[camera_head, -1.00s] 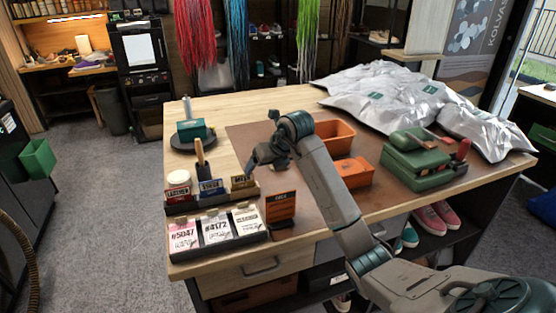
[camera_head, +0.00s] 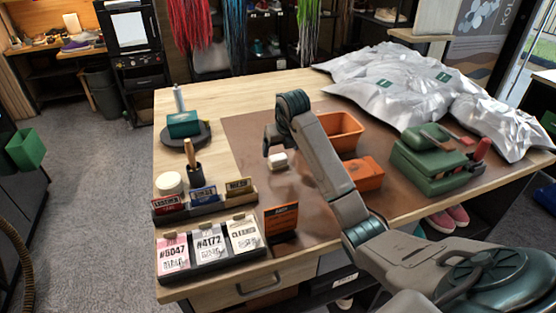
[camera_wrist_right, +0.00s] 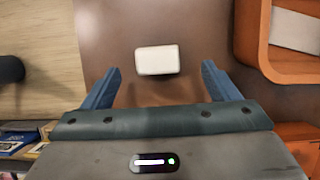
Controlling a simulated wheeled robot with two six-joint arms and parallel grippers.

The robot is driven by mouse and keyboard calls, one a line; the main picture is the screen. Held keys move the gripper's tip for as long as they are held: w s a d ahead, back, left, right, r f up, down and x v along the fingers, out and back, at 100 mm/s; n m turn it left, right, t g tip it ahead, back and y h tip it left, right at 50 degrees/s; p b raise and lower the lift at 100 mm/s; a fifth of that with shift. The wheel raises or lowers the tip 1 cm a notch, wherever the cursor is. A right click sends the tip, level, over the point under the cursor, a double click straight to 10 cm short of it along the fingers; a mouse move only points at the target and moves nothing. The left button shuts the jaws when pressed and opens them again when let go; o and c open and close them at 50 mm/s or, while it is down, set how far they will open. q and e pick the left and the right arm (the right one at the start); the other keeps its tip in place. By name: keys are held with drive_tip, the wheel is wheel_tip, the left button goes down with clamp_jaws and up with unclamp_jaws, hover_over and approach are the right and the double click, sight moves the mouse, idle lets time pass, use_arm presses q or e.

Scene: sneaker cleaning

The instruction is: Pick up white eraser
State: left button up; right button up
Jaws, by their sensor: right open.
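The white eraser (camera_head: 278,160) lies on the brown mat (camera_head: 238,126) on the workbench, left of the orange tray. In the right wrist view the white eraser (camera_wrist_right: 157,60) is a rounded white block, lying flat, ahead of and between the two blue fingers. My right gripper (camera_head: 268,142) hangs above the mat close to the eraser. In its wrist view the right gripper (camera_wrist_right: 160,80) is open and empty, with its fingers apart on either side and not touching the eraser. My left gripper is not in view.
An orange tray (camera_head: 357,131) and an orange box (camera_head: 362,174) stand right of the eraser. A green box (camera_head: 435,160) and silver bags (camera_head: 400,85) lie farther right. A card rack (camera_head: 205,203), an orange sign (camera_head: 281,221) and a brush holder (camera_head: 193,171) stand left and front.

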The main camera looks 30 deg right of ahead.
sight(278, 156)
drive_tip(key=shift+w+f, duration=0.2)
drive_tip(key=shift+f, duration=0.2)
drive_tip(key=p+x, duration=0.2)
drive_tip(key=x, duration=0.1)
drive_tip(key=shift+a+f, duration=0.2)
drive_tip(key=shift+w+f, duration=0.3)
drive_tip(key=shift+f, duration=0.3)
drive_tip(key=shift+d, duration=0.1)
drive_tip(key=shift+c, duration=1.3)
drive_tip(key=c, duration=0.7)
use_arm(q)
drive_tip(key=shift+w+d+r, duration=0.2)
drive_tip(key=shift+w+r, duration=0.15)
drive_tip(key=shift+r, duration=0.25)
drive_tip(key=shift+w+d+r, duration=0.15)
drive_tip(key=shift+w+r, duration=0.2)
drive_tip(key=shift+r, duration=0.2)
use_arm(e)
drive_tip(key=shift+c, duration=0.6)
